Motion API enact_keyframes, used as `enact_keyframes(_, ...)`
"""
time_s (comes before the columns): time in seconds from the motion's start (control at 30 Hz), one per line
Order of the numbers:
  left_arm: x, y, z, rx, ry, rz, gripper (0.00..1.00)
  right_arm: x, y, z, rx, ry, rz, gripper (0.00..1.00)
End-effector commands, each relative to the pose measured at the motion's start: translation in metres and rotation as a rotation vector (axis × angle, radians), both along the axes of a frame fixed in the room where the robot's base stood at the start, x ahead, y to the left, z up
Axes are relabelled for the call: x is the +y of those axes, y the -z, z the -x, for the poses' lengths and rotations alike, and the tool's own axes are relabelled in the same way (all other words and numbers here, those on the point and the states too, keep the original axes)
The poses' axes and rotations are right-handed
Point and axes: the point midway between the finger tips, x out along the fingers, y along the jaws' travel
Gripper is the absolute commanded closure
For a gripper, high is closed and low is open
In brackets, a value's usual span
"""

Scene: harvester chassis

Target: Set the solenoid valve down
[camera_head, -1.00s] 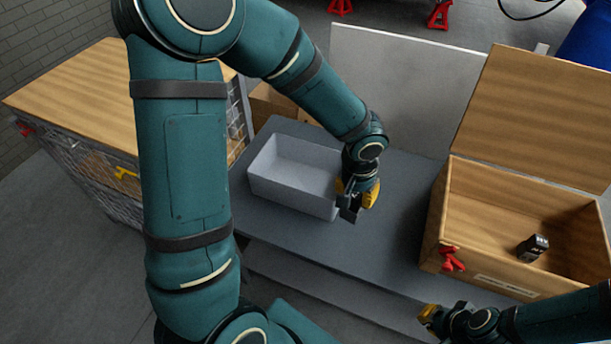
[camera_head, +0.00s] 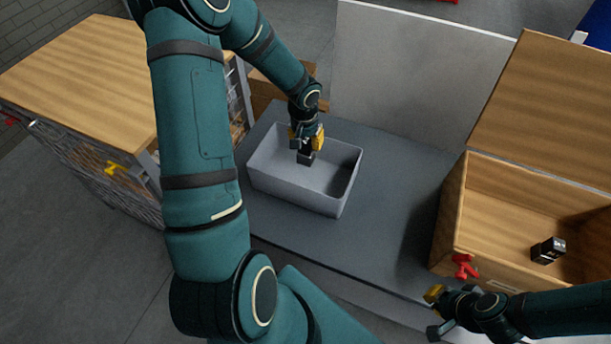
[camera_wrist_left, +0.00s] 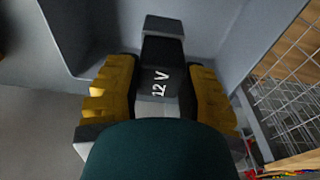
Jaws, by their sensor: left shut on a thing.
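The solenoid valve (camera_head: 306,157) is a dark block, marked "12 V" in the left wrist view (camera_wrist_left: 162,52). My left gripper (camera_head: 305,145) is shut on it, with the yellow fingers on either side of it in the left wrist view (camera_wrist_left: 160,95). The gripper and valve are over the inside of the grey bin (camera_head: 290,195), towards its back. I cannot tell whether the valve touches the bin floor. My right gripper (camera_head: 435,312) is at the table's front edge, its fingers apart and empty.
An open wooden box (camera_head: 455,215) with a raised lid stands at the right, with a similar black block (camera_head: 548,250) inside and a red latch (camera_head: 466,267) in front. The grey table (camera_head: 390,215) is clear between bin and box. A wood-topped wire cage (camera_head: 85,75) stands at the left.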

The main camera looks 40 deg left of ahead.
Motion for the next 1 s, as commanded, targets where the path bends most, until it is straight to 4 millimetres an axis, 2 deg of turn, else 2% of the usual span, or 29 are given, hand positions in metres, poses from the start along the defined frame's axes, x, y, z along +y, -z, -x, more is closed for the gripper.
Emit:
enact_keyframes(0.3,0.002,0.052,0.001,0.001,-0.002,0.001,1.0,0.001,0.012,0.004,0.008,-0.006,-0.002,1.0)
enact_keyframes(0.57,0.003,0.068,0.0,0.0,-0.002,-0.001,1.0,0.001,0.015,0.005,0.01,-0.008,-0.003,1.0)
enact_keyframes(0.8,0.002,0.097,0.0,0.001,-0.002,0.0,1.0,0.001,0.023,0.007,0.015,-0.012,-0.003,1.0)
enact_keyframes(1.0,0.003,0.098,0.0,-0.002,-0.003,-0.001,1.0,0.001,0.022,0.007,0.016,-0.013,-0.004,1.0)
